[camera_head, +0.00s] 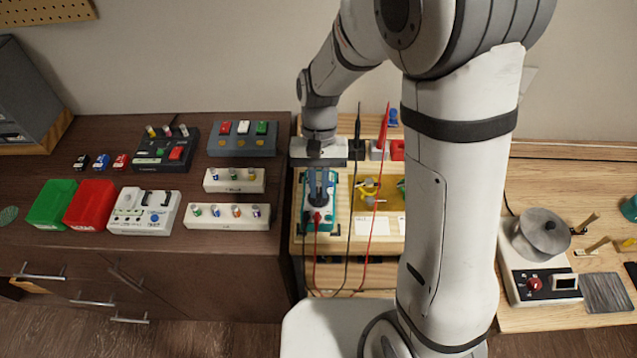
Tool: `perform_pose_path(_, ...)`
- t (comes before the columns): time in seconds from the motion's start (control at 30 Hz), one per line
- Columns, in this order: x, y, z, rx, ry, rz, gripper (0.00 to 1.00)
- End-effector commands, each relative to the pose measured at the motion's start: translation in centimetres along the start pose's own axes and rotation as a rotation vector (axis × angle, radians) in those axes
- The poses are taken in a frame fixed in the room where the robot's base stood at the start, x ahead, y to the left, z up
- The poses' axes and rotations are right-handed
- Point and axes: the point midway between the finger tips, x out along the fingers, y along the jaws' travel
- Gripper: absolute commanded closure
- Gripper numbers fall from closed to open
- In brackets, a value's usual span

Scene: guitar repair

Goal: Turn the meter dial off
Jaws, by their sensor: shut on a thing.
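The meter (330,215) is a teal-edged box lying on the light wooden board in the middle of the bench. Its red and black leads run off its front end. My gripper (318,201) points down over the meter from above. Its fingers are shut on the meter's dial, which is mostly hidden behind them. The dial's setting cannot be read at this size. My arm reaches down from the top of the view and covers part of the board's right side.
Red and black probes (384,130) stand upright behind the meter, with leads draped over the board's front edge. A yellow part (388,190) lies to the right. Green and red bins (90,205) and several switch boxes sit on the dark bench at left. A winding machine (541,236) stands at right.

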Motion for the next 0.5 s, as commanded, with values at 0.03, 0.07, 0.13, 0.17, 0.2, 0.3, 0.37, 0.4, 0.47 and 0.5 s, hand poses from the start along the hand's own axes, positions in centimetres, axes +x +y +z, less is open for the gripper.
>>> perform_pose_path(0.03, -0.03, -0.01, 0.00, 0.000, 0.000, 0.000, 1.00)
perform_pose_path(0.07, -0.03, -0.01, 0.00, 0.000, 0.001, 0.000, 1.00)
perform_pose_path(0.13, -0.03, -0.01, 0.00, -0.001, 0.000, 0.000, 1.00)
perform_pose_path(0.17, -0.03, -0.01, 0.00, -0.001, 0.001, 0.000, 1.00)
perform_pose_path(0.2, -0.03, -0.01, 0.00, -0.001, 0.001, 0.000, 0.86)
perform_pose_path(0.3, -0.03, -0.01, 0.00, -0.001, 0.000, 0.000, 0.78)
perform_pose_path(0.37, -0.02, -0.01, 0.00, -0.001, 0.000, 0.000, 0.73)
perform_pose_path(0.4, -0.02, -0.01, 0.00, -0.001, 0.000, 0.000, 0.70)
perform_pose_path(0.47, -0.02, -0.01, 0.00, -0.001, 0.000, 0.000, 0.67)
perform_pose_path(0.5, -0.01, -0.01, 0.00, -0.001, 0.000, 0.000, 0.67)
